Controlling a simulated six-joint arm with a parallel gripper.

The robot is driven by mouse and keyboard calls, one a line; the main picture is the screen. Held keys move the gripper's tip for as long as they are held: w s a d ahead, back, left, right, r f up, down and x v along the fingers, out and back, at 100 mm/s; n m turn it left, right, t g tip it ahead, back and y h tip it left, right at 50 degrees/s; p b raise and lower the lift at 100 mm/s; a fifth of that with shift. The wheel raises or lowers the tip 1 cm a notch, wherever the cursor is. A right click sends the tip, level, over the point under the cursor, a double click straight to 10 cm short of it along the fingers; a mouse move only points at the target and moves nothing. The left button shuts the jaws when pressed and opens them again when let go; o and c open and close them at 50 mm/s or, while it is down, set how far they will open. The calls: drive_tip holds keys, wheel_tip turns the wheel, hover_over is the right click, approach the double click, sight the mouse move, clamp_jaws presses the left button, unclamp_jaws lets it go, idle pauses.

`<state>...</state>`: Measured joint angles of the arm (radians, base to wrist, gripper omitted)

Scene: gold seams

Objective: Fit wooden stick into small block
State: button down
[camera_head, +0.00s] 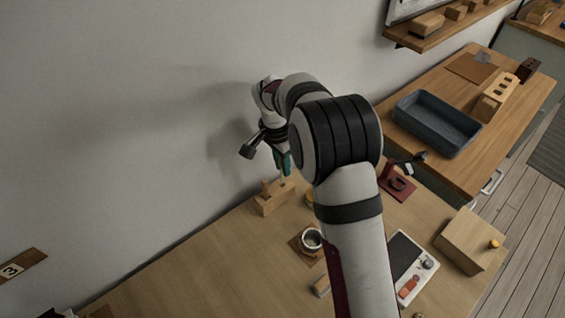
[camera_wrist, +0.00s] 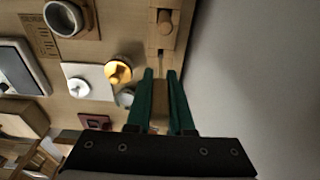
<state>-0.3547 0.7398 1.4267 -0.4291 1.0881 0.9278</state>
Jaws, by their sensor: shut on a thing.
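My gripper (camera_wrist: 161,76) has green fingers and is shut on a wooden stick (camera_wrist: 160,95), seen between the fingers in the wrist view. The small block (camera_head: 274,204) is light wood and stands on the table near the wall in the head view. An upright peg rises from its left part. In the wrist view the block (camera_wrist: 153,38) lies just beyond the fingertips, with the round peg and a small dark spot, perhaps a hole, on its top. In the head view my gripper (camera_head: 285,168) is just above the block's right part. I cannot tell if the stick touches it.
A cup (camera_head: 311,239) stands on a brown mat in front of the block. A yellow knob-like thing (camera_wrist: 118,72) is left of the fingers. A tablet-like panel (camera_head: 404,254) and a wooden box (camera_head: 470,240) are further right. The wall is close behind the block.

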sight(283, 182)
drive_tip(key=shift+f, duration=2.75)
idle(1.8)
drive_tip(key=c, duration=0.7)
unclamp_jaws()
drive_tip(key=shift+s+a+r, duration=0.1)
drive_tip(key=shift+a+r, duration=0.05)
drive_tip(key=shift+r, duration=1.1)
drive_tip(key=shift+s+a+r, duration=0.1)
drive_tip(key=shift+r, duration=1.15)
drive_tip(key=r, duration=0.5)
drive_tip(key=s+a+r, duration=0.1)
drive_tip(key=r, duration=0.9)
drive_tip(key=shift+s+a+r, duration=0.15)
drive_tip(key=shift+r, duration=0.2)
